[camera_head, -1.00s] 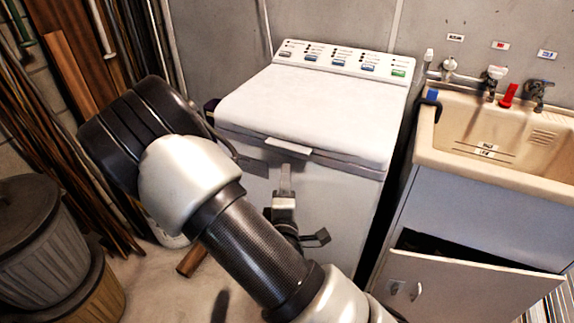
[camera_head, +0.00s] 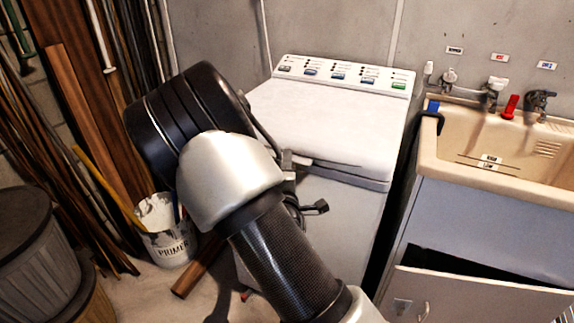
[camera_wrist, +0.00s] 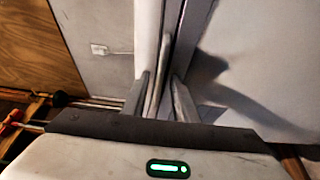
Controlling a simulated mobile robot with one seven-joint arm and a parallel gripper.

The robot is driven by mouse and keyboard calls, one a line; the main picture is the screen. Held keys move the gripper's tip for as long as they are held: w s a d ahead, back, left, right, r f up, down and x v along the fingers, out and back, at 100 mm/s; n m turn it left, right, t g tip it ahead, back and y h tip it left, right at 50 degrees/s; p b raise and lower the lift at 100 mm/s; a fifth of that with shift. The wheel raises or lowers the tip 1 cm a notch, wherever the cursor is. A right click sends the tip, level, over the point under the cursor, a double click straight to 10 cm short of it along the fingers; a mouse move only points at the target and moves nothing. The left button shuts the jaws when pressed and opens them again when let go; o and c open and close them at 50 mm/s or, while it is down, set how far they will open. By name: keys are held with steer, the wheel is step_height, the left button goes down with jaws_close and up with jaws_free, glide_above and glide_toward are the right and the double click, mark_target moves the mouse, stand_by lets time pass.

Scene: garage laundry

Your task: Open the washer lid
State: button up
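The washer (camera_head: 345,225) is a white top-loader with its lid (camera_head: 325,115) down flat, below a sloped control panel. My forearm and wrist cover the left part of the washer in the head view. My gripper is mostly hidden there; a small part of it (camera_head: 291,160) shows at the lid's front edge. In the wrist view my gripper (camera_wrist: 160,100) has its two fingers apart, on either side of a thin pale strip at the lid's front edge (camera_wrist: 155,88). The washer front (camera_wrist: 250,65) lies to the right, with my shadow on it. I cannot tell whether the fingers touch the strip.
A beige utility sink (camera_head: 500,150) stands right of the washer, over a cabinet with its door (camera_head: 470,298) tilted open. A primer bucket (camera_head: 170,245) stands on the floor at left, near leaning boards and lidded bins (camera_head: 35,260).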

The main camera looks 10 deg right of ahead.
steer(key=shift+c, duration=0.6)
jaws_close()
stand_by(0.8)
